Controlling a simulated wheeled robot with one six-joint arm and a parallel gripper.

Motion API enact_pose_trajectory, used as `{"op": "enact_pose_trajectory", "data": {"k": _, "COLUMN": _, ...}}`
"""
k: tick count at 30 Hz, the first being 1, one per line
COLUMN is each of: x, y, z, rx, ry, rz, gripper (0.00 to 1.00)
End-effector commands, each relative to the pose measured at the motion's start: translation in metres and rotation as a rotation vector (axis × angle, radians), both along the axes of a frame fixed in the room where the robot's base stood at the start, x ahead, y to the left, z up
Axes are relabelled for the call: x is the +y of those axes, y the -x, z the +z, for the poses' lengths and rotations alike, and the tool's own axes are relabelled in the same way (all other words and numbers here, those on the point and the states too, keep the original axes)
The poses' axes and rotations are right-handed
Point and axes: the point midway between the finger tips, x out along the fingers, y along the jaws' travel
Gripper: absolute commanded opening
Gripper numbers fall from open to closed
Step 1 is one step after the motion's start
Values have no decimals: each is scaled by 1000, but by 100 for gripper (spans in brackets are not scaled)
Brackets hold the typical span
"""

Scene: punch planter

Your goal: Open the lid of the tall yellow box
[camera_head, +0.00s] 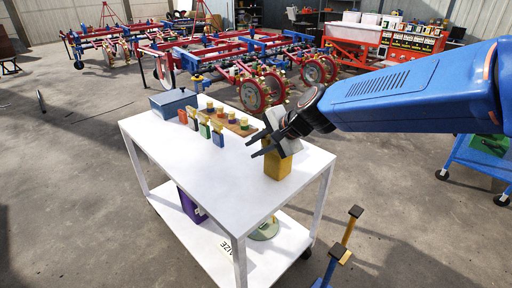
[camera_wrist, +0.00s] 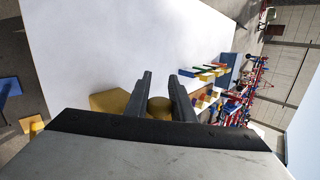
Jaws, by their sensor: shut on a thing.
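The tall yellow box (camera_head: 278,166) stands upright near the right front corner of the white table. My gripper (camera_head: 251,148) is at its top, reaching in from the right, and covers most of the lid area. In the wrist view my gripper (camera_wrist: 160,76) has a round yellow knob (camera_wrist: 159,105) between its two dark fingers, and it is shut on the knob. Part of a yellow surface (camera_wrist: 105,101) shows left of the fingers. Whether the lid is raised cannot be told, as the gripper hides its edge.
The white table (camera_head: 180,155) also holds a grey-blue box (camera_head: 173,103), a wooden board (camera_head: 240,128) with coloured blocks, and small coloured blocks (camera_head: 205,130). The table's front left is clear. A purple box (camera_head: 192,205) is on the lower shelf. Red and blue machinery (camera_head: 230,60) stands behind.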

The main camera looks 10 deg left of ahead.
Motion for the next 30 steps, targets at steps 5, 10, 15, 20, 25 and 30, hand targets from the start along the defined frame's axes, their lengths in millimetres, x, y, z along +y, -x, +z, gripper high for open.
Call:
{"op": "enact_pose_trajectory", "data": {"k": 5, "x": -2, "y": 1, "z": -8, "rx": 10, "ry": 9, "rz": -1, "gripper": 0}}
{"op": "enact_pose_trajectory", "data": {"k": 10, "x": -2, "y": 1, "z": -8, "rx": 10, "ry": 9, "rz": -1, "gripper": 0}}
{"op": "enact_pose_trajectory", "data": {"k": 15, "x": -2, "y": 1, "z": -8, "rx": 10, "ry": 9, "rz": -1, "gripper": 0}}
{"op": "enact_pose_trajectory", "data": {"k": 20, "x": -2, "y": 1, "z": -9, "rx": 10, "ry": 9, "rz": -1, "gripper": 0}}
{"op": "enact_pose_trajectory", "data": {"k": 25, "x": -2, "y": 1, "z": -9, "rx": 10, "ry": 9, "rz": -1, "gripper": 0}}
{"op": "enact_pose_trajectory", "data": {"k": 30, "x": -2, "y": 1, "z": -7, "rx": 9, "ry": 7, "rz": -1, "gripper": 40}}
